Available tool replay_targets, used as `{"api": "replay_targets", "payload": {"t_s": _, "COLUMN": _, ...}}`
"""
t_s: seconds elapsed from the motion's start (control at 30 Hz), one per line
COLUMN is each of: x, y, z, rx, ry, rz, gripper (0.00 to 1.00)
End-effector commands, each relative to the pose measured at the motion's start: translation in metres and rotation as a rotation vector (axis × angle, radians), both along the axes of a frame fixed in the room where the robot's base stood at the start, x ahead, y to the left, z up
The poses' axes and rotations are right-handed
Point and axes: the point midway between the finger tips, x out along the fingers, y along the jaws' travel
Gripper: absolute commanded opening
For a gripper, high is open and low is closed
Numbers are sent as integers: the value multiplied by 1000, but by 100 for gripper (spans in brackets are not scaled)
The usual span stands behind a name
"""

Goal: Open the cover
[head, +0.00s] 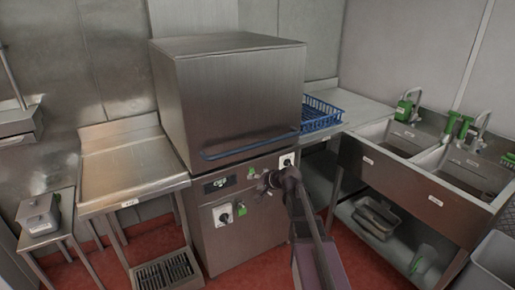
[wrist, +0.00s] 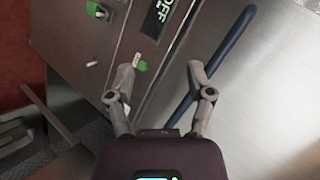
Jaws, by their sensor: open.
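The cover (head: 240,95) is a large steel box-shaped hood, down on the machine's base. A blue bar handle (head: 250,146) runs along its lower front edge. In the wrist view the handle (wrist: 232,42) slants down from the upper right, passes behind the right finger, and its lower end shows between the fingers. My gripper (head: 267,181) is in front of the control panel, below the handle in the head view. In the wrist view my gripper (wrist: 161,72) has its fingers spread and empty. I cannot tell its exact distance from the handle.
The control panel (head: 216,185) with knobs lies just below the handle. A steel side table (head: 130,165) stands at left. A blue rack (head: 320,113) sits on the counter behind right. A double sink (head: 400,180) is at right. Red floor is open in front.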

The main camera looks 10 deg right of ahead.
Motion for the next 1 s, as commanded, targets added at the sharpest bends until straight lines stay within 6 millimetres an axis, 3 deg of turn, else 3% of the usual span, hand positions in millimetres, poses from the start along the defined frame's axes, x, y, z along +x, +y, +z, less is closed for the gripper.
{"api": "replay_targets", "payload": {"t_s": 0.03, "x": 23, "y": -13, "z": 5, "rx": 61, "ry": -35, "rz": -56, "gripper": 68}}
{"api": "replay_targets", "payload": {"t_s": 0.1, "x": 46, "y": -30, "z": 17, "rx": 151, "ry": -82, "rz": -136, "gripper": 68}}
{"api": "replay_targets", "payload": {"t_s": 0.33, "x": 95, "y": -82, "z": 45, "rx": 383, "ry": -190, "rz": -343, "gripper": 68}}
{"api": "replay_targets", "payload": {"t_s": 0.53, "x": 106, "y": -101, "z": 54, "rx": 458, "ry": -221, "rz": -412, "gripper": 68}}
{"api": "replay_targets", "payload": {"t_s": 1.0, "x": 109, "y": -100, "z": 54, "rx": 460, "ry": -223, "rz": -413, "gripper": 68}}
